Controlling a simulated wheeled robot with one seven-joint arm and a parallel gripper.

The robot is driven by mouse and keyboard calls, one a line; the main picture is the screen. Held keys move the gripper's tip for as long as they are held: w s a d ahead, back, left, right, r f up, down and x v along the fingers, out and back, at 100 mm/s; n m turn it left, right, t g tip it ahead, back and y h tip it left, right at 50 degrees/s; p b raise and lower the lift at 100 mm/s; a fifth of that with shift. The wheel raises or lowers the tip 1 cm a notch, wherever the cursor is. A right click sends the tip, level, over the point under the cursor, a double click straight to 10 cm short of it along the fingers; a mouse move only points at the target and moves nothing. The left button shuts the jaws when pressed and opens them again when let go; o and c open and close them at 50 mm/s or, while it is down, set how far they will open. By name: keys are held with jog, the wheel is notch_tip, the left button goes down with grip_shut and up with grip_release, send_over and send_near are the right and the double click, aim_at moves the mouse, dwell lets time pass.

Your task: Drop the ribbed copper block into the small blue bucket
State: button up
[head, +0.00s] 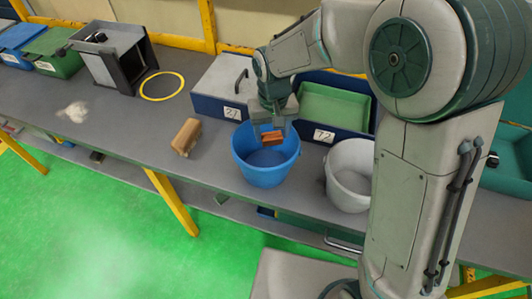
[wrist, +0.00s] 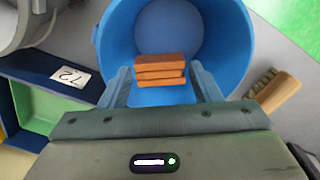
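The ribbed copper block (head: 271,138) is orange-brown with parallel ridges. It sits between the fingers of my gripper (head: 273,125), which points down over the small blue bucket (head: 266,174). In the wrist view the block (wrist: 160,70) lies between the two fingertips (wrist: 161,82), its ends close against them, with the open blue bucket (wrist: 113,38) below. The block is over the bucket's opening, near its back rim in the head view. A small reddish patch shows at the bucket's inner right wall; I cannot tell what it is.
A white bucket (head: 349,178) stands right of the blue one. A wooden-handled brush (head: 186,137) lies to the left. Behind are a blue bin labelled 72 (head: 324,136) and a grey-topped box (head: 218,84). A yellow ring (head: 162,86) lies farther left. The bench's front edge is close.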

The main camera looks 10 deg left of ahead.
jog(key=shift+o, duration=1.4)
notch_tip(320, 180, up, 14)
jog(key=b, duration=0.1)
jog(key=shift+b, duration=0.3)
jog(key=shift+f, duration=0.1)
jog(key=s+d+m+t, duration=0.2)
jog(key=s+d, duration=0.2)
jog(key=d, duration=1.1)
jog(key=s+d+f+m+t, duration=0.1)
jog(key=s+d+f+m, duration=0.2)
jog(key=s+d, duration=0.6)
jog(key=shift+s+d+f, duration=0.3)
jog(key=shift+d+f, duration=0.3)
jog(key=shift+d, duration=0.45)
